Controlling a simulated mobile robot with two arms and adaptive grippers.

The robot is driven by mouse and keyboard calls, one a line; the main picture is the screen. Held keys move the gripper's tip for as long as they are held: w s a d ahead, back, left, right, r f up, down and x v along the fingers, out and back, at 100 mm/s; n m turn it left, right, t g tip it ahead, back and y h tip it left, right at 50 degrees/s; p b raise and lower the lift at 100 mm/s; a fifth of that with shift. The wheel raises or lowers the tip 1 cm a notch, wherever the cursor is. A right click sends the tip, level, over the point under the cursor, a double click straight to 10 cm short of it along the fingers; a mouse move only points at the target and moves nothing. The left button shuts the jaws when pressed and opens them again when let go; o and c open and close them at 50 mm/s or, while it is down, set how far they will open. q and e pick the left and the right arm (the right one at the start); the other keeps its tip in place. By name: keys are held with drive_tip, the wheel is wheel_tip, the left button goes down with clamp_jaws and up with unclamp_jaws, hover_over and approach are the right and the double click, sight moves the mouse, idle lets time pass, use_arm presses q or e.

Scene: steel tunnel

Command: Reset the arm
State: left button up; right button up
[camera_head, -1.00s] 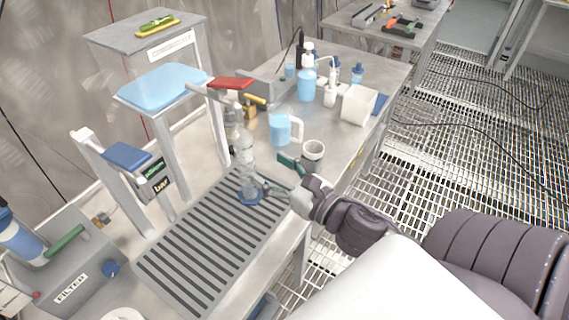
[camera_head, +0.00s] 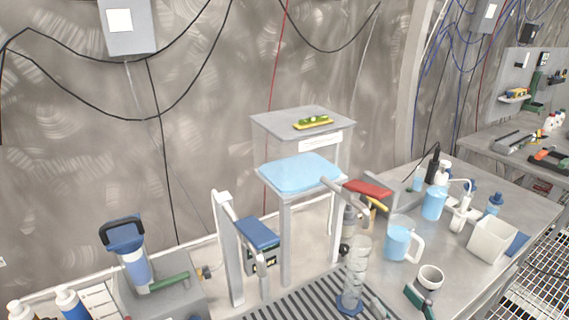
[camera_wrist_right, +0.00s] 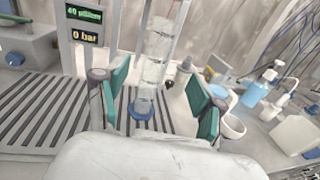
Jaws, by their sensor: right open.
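My right gripper (camera_head: 399,302) shows at the bottom edge of the head view, just right of a clear graduated cylinder (camera_head: 355,275) with a blue base. In the right wrist view the gripper (camera_wrist_right: 158,98) is open, its two green-padded fingers apart. The cylinder (camera_wrist_right: 155,55) stands upright on the slotted grille, seen in the gap between the fingers. Whether it is within their reach or just beyond I cannot tell. Nothing is gripped. Most of my right arm is outside the head view. My left gripper is in neither view.
The slotted grille (camera_head: 288,303) lies in front. A white cup (camera_head: 431,277), a blue-filled jug (camera_head: 398,240) and a white square container (camera_head: 490,240) stand close on the right.

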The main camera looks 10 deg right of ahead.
drive_tip(key=s+d+f+m+g+h, duration=0.1)
drive_tip(key=f+m+g+h, duration=0.1)
drive_tip(key=m, duration=0.5)
drive_tip(key=s+d+f+m+g+h, duration=0.1)
drive_tip(key=f+m+g+h, duration=0.1)
drive_tip(key=f+m, duration=0.3)
drive_tip(key=d+f+m+g+h, duration=0.1)
drive_tip(key=f+m, duration=0.3)
drive_tip(key=m, duration=0.4)
drive_tip(key=shift+s+d+m+g+h, duration=0.4)
drive_tip(key=shift+g+h, duration=0.1)
drive_tip(key=shift+h, duration=0.2)
drive_tip(key=s+a+f+m+g+y, duration=0.4)
drive_tip(key=s+a+f+m+g, duration=0.55)
drive_tip(key=m, duration=0.55)
wheel_tip(320, 180, down, 26)
drive_tip(key=s, duration=0.2)
drive_tip(key=s+d+f+g, duration=0.1)
drive_tip(key=s+d+f, duration=0.1)
drive_tip(key=s+f, duration=1.4)
drive_tip(key=shift+s+h, duration=0.35)
drive_tip(key=shift+h, duration=0.05)
